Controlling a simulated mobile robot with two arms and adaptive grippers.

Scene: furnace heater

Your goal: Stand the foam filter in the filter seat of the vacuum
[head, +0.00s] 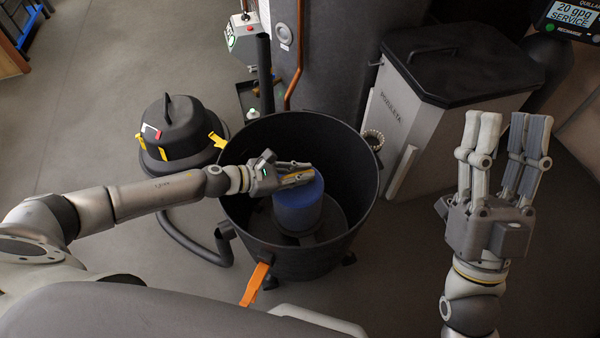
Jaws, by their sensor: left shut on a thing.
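The foam filter is a blue cylinder (298,212), upright inside the open black vacuum drum (236,200). My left gripper (300,175) reaches over the drum's left rim and is shut on the filter's top edge. The filter seat looks like the dark round part (330,222) low in the drum, around and below the filter. The filter hides most of the seat, so I cannot tell whether its bottom touches it. My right gripper (503,150) is raised at the right, open and empty, fingers pointing up and well apart from the drum.
The black vacuum lid (180,130) with yellow latches stands on the floor left of the drum. A hose (190,240) lies beside the drum. An orange latch (256,284) hangs at its front. A grey bin (425,120) and a dark tank (340,70) stand behind. Floor at left is clear.

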